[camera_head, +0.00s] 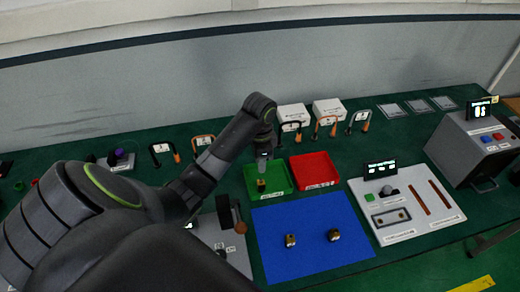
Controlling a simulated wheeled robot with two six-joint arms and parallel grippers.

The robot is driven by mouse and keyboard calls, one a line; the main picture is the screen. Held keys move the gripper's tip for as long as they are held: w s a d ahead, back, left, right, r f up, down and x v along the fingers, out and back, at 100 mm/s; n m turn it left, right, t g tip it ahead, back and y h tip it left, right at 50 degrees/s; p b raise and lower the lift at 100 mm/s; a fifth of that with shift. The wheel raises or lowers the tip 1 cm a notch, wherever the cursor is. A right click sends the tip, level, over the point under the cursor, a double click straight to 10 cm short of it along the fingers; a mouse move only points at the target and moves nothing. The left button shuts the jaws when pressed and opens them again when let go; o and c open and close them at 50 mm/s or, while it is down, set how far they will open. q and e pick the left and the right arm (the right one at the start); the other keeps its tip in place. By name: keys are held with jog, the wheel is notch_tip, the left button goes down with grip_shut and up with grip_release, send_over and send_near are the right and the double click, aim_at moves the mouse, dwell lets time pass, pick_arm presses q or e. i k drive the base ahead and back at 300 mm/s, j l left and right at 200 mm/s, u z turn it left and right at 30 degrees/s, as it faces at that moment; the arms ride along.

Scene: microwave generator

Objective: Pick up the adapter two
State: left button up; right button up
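Two small brass-and-dark adapters sit apart on the blue mat (311,263), a left adapter (290,240) and a right adapter (333,235). I cannot tell by label which is adapter two. Another small brass-and-dark piece (261,186) shows at the green tray (279,190). My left arm reaches in from the left, and my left gripper (263,165) points down over the green tray, just above that piece. Its fingers are too small and dark to show whether they are open or touch the piece. My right gripper is not in view.
A red tray (315,171) stands right of the green one. A white panel (405,212) with a display lies right of the mat, and a grey instrument (470,145) stands at far right.

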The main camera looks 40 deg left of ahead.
aim_at(334, 235)
jog(key=k, duration=2)
